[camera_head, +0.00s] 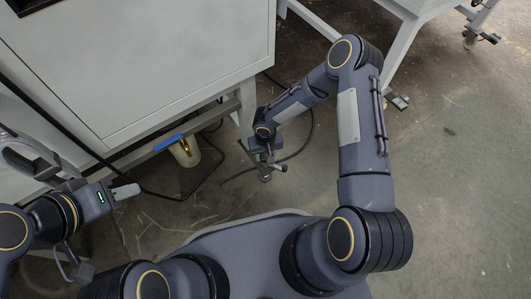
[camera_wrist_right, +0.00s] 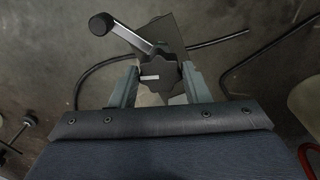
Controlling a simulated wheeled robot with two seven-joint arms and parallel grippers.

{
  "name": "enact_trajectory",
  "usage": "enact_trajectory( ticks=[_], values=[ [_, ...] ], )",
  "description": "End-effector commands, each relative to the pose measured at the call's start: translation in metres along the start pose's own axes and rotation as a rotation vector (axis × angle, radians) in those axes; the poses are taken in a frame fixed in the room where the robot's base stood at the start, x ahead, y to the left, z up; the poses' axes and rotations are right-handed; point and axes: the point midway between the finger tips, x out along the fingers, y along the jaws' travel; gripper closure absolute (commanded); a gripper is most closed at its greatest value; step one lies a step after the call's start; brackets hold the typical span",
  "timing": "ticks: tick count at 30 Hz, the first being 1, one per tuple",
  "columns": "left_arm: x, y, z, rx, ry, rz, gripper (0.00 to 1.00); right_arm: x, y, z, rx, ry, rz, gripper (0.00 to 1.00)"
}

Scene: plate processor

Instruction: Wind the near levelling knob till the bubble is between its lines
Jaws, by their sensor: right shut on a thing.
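The near levelling knob (camera_wrist_right: 160,66) is a dark lobed knob with a pale mark, seen in the right wrist view. A metal crank arm (camera_wrist_right: 133,38) with a black round grip runs from it to the upper left. My right gripper (camera_wrist_right: 160,88) is shut on the knob, one finger on each side. In the head view my right gripper (camera_head: 266,160) is low beside the cabinet's leg, and its arm hides part of the knob. My left gripper (camera_head: 124,191) is at the left, away from the knob; its jaws are unclear. The bubble and its lines are not visible.
A pale cabinet (camera_head: 150,70) stands on legs at the upper left. A blue-handled valve (camera_head: 170,143) and a pale cylinder (camera_head: 187,153) are under it. A black cable (camera_head: 303,143) lies on the floor. Another frame (camera_head: 400,45) stands at the upper right. The right floor is clear.

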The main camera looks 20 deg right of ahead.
Motion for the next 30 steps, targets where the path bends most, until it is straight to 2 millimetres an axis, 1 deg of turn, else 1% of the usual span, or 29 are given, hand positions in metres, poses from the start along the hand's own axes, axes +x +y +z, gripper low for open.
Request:
enact_trajectory(
  ticks=[5, 11, 21, 30],
  values=[
    [0.001, -0.001, 0.001, 0.000, 0.000, 0.000, 0.64, 0.000, 0.000, 0.000, -0.034, 0.001, 0.001, 0.80],
    [0.005, -0.002, 0.003, 0.000, 0.000, 0.000, 0.64, 0.001, 0.000, 0.000, -0.137, 0.001, 0.001, 0.80],
    [0.011, -0.005, 0.006, 0.000, 0.000, 0.000, 0.64, 0.000, 0.000, 0.000, -0.439, 0.001, 0.001, 0.80],
    [0.013, -0.006, 0.006, 0.000, 0.000, 0.000, 0.64, 0.000, 0.000, 0.000, -0.724, 0.000, 0.001, 0.80]
  ],
)
